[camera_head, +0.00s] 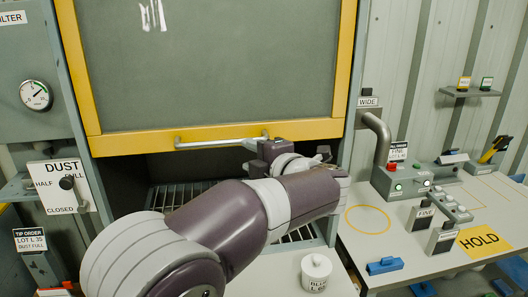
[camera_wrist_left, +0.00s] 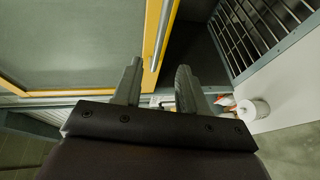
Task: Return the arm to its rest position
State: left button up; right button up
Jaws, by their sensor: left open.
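My left arm reaches in from the lower left of the head view to the front of the yellow-framed sash (camera_head: 220,135). My left gripper (camera_head: 262,150) is beside the right end of the sash's pale bar handle (camera_head: 215,143); its fingertips are mostly hidden there. In the left wrist view my left gripper (camera_wrist_left: 158,82) has its two fingers apart. The handle (camera_wrist_left: 161,38) lies beyond the fingertips, in line with the gap between them. Nothing is seen held. I cannot tell whether a finger touches the handle. My right gripper is not in view.
Below the raised sash is a dark opening with a metal grate (camera_head: 180,194). A white lidded jar (camera_head: 316,272) stands on the ledge in front. A side table (camera_head: 385,235) at right carries a control box (camera_head: 403,180), labelled blocks and a blue item (camera_head: 384,265).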

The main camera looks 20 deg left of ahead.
pick_arm(q)
jog(key=w+d+f+m+t+h, duration=0.2)
jog(key=w+d+m+t+h, duration=0.4)
jog(key=m, duration=0.3)
jog(key=s+d+f+m+g+h, duration=0.45)
jog(key=d+f+m+h, duration=0.45)
jog(key=f+m, duration=0.45)
jog(key=s+a+f+m+g+y, duration=0.1)
jog(key=s+a+f+m+g, duration=0.1)
jog(key=s+a+f+g, duration=0.2)
jog(key=s+a+f+m+g+y, duration=0.1)
jog(key=s+a+f+m+g, duration=0.2)
jog(key=s+f, duration=0.8)
jog(key=s+a+g, duration=0.2)
jog(key=s, duration=0.5)
jog(key=shift+a+m, duration=0.25)
jog(key=shift+m, duration=0.1)
jog(key=shift+f+g, duration=0.1)
jog(key=shift+g, duration=0.15)
